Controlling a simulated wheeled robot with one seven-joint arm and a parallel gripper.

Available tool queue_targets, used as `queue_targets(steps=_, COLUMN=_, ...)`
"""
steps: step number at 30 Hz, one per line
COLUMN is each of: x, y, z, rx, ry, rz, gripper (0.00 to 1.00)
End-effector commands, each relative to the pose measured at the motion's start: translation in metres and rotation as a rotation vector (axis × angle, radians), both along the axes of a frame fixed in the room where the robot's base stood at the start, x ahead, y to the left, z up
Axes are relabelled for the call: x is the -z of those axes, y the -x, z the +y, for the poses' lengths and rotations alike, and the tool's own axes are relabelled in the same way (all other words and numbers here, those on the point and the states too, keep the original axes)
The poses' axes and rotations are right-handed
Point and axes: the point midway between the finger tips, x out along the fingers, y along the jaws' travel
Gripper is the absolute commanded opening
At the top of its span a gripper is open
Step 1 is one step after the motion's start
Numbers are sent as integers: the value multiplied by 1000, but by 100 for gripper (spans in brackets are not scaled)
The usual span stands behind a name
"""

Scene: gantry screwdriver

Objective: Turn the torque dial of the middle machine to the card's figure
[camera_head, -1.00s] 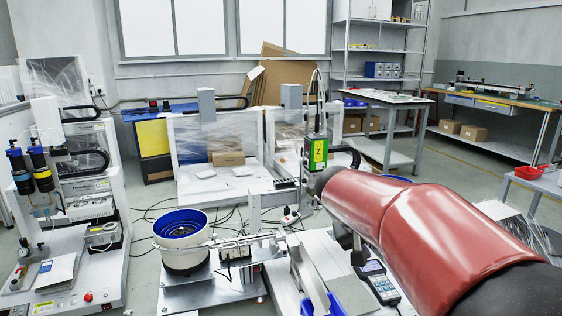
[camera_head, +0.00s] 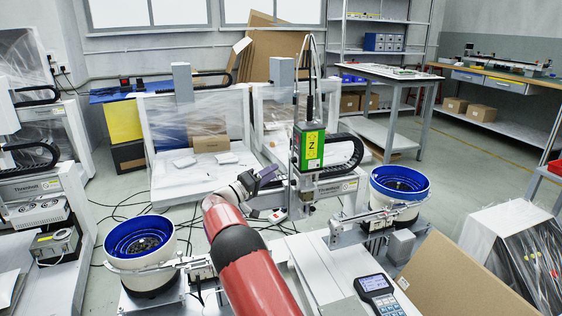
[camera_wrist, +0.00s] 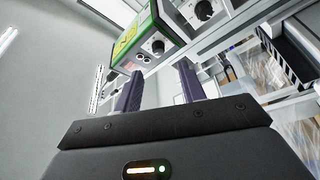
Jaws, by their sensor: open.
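The middle machine carries a green screwdriver head (camera_head: 308,148) with a yellow Z label, upright on its gantry. In the wrist view the green-edged head (camera_wrist: 155,20) shows a black dial (camera_wrist: 157,46) on its grey underside, and a second black dial (camera_wrist: 204,10) to the right. I cannot tell which is the torque dial, nor read a setting. My gripper (camera_wrist: 160,72) is open and empty, its two purple fingers below and apart from the first dial. In the head view my gripper (camera_head: 266,175) is just left of the green head. I cannot make out a card with a figure.
Bowl feeders stand left (camera_head: 140,248) and right (camera_head: 399,185) of my arm. A handheld pendant (camera_head: 376,290) lies on the front bench beside a large cardboard sheet (camera_head: 440,280). Plastic-wrapped machines (camera_head: 200,150) stand behind, and cables cross the floor.

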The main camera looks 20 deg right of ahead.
Motion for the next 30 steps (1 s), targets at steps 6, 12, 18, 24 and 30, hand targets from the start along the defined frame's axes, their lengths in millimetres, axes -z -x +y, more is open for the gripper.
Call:
queue_targets(steps=6, x=-7, y=-10, z=-33, rx=4, ry=-3, rz=-1, gripper=40)
queue_targets(steps=12, x=-13, y=-19, z=-59, rx=4, ry=-4, rz=-1, gripper=40)
queue_targets(steps=18, x=-15, y=-23, z=-68, rx=2, ry=-3, rz=3, gripper=40)
queue_targets(steps=24, x=-15, y=-23, z=-69, rx=2, ry=-3, rz=3, gripper=40)
queue_targets(steps=30, x=-15, y=-23, z=-68, rx=2, ry=-3, rz=3, gripper=17)
